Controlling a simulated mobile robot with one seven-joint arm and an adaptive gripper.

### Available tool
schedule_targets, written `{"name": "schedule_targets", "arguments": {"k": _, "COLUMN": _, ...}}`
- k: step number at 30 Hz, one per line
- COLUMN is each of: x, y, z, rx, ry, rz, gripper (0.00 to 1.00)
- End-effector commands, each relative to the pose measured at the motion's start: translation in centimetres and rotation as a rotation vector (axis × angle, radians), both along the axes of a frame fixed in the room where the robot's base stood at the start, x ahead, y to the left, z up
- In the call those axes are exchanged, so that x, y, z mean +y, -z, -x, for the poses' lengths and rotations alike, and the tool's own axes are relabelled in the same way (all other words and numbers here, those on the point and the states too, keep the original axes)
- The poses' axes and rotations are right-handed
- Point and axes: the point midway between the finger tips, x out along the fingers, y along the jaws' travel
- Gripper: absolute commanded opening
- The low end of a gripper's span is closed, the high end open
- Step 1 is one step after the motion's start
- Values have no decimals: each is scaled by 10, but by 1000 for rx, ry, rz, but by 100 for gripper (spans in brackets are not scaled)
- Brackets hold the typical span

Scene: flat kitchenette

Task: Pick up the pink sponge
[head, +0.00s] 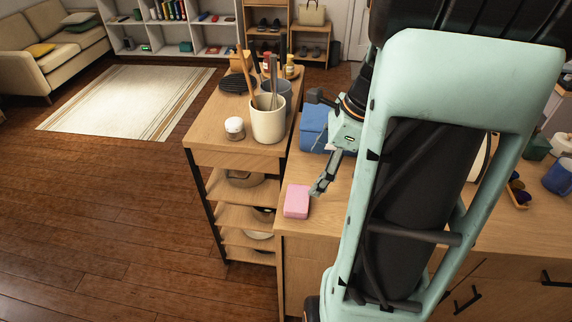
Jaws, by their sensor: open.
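The pink sponge (297,201) lies flat on the wooden counter (318,222), close to its left front corner. My gripper (318,190) hangs just right of the sponge and a little above the counter, with its fingers pointing down and left. The fingers are beside the sponge and hold nothing that I can see. Whether a fingertip touches the sponge cannot be told from this angle. My arm hides much of the counter to the right.
A wooden shelf unit (208,138) stands left of the counter, with a utensil crock (268,120) and a small jar (234,128) on top. A blue object (314,125) sits behind my gripper. A blue cup (558,177) stands far right. Open floor lies left.

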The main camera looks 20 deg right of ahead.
Motion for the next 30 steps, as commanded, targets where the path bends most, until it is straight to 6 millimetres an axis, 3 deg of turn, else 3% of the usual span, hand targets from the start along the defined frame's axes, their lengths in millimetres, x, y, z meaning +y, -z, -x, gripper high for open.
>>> {"name": "schedule_targets", "arguments": {"k": 5, "x": 7, "y": 2, "z": 6, "rx": 12, "ry": 37, "rz": -58, "gripper": 86}}
{"name": "schedule_targets", "arguments": {"k": 13, "x": 21, "y": 40, "z": -2, "rx": 15, "ry": 40, "rz": -65, "gripper": 86}}
{"name": "schedule_targets", "arguments": {"k": 20, "x": 26, "y": 57, "z": -6, "rx": 13, "ry": 39, "rz": -64, "gripper": 86}}
{"name": "schedule_targets", "arguments": {"k": 30, "x": 38, "y": 99, "z": -13, "rx": 14, "ry": 41, "rz": -62, "gripper": 86}}
